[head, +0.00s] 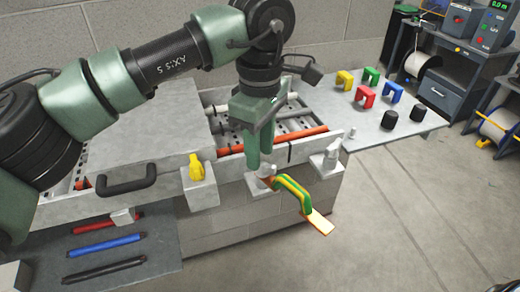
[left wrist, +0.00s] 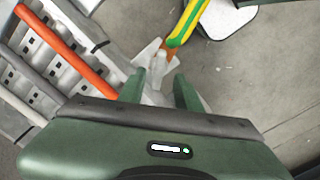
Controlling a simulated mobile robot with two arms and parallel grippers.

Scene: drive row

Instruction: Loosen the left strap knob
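A light grey winged knob (head: 267,172) sits on a small bracket at the front wall of the trough, beside the end of a green-and-yellow strap (head: 293,190). My left gripper (head: 259,165) points down just above this knob. In the left wrist view, its fingers (left wrist: 159,90) are apart, with the grey knob (left wrist: 158,66) between and just beyond their tips; I cannot tell whether they touch it. A yellow knob (head: 196,168) stands on a block to the left, and another grey knob (head: 327,157) on a block to the right. My right gripper is not in view.
The open trough holds an orange cable (head: 310,134) and grey pipes. A lid with a black handle (head: 128,180) covers its left part. A side table (head: 385,150) at right holds coloured clips and black cylinders. The floor in front is clear.

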